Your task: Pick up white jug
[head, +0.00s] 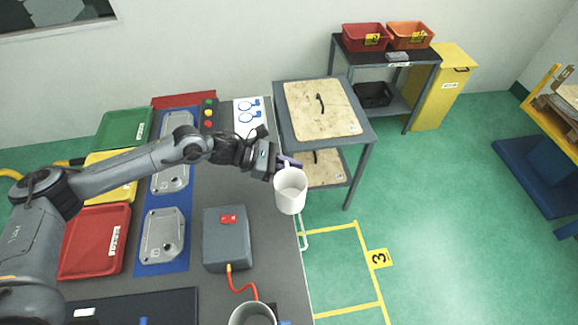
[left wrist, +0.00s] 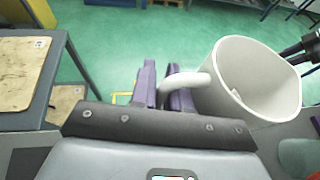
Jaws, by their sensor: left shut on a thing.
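The white jug (head: 290,194) hangs at the end of my left arm in the head view, seemingly above the grey table's right edge. My left gripper (head: 287,164) has purple fingers and is shut on the jug's handle. In the left wrist view the white handle (left wrist: 186,82) passes between the purple fingers (left wrist: 163,92). The jug's body (left wrist: 245,80) is to their right, tilted in that picture, with its open mouth showing.
On the table (head: 262,280) are a grey box (head: 227,246) with a red cable, a blue mat with metal castings (head: 163,236), and red (head: 92,245), yellow and green trays. A round open container (head: 252,315) stands at the front. A wood-topped cart (head: 320,108) is behind the jug.

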